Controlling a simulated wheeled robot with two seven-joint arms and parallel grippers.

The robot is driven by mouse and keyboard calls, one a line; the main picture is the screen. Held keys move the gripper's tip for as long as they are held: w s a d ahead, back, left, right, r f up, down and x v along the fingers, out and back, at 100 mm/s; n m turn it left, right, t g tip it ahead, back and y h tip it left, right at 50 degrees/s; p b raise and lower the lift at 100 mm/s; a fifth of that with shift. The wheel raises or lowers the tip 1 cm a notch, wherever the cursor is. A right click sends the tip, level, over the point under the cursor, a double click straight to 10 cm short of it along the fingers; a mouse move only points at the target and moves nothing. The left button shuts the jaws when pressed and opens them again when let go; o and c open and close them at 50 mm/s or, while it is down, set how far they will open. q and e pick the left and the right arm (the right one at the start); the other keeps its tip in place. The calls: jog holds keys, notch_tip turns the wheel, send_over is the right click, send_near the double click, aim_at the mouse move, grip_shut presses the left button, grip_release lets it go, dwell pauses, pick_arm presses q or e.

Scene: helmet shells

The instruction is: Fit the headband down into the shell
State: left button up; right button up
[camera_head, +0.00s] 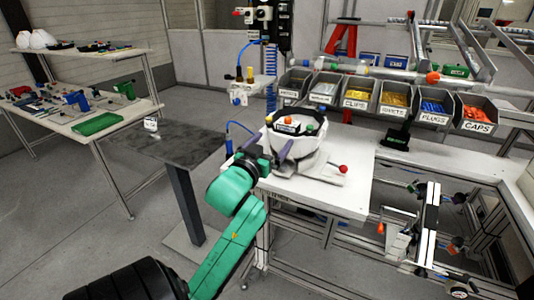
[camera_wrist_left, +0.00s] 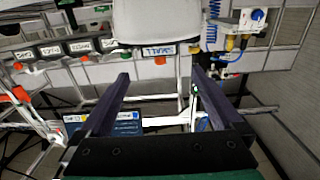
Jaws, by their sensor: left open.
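The white helmet shell (camera_head: 311,160) stands on the white worktable, its opening upward. A dark band (camera_head: 290,125) with coloured knobs shows at the opening; I cannot tell if it is the headband or how deep it sits. My left gripper (camera_head: 276,137) is at the near left side of the shell, its two purple fingers spread apart. In the left wrist view, the pale shell (camera_wrist_left: 157,22) is at the top, beyond the open, empty fingers of the left gripper (camera_wrist_left: 160,76). My right gripper is not in view.
Several labelled part bins (camera_head: 395,98) line the back of the worktable (camera_head: 350,160). A red knob (camera_head: 343,169) is right of the shell. A dark stand (camera_head: 165,145) is at left, and a bench (camera_head: 75,120) with tools is farther left.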

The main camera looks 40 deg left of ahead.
pick_arm(q)
jog(key=v, duration=0.3)
jog(key=shift+s, duration=0.1)
dwell(0.4)
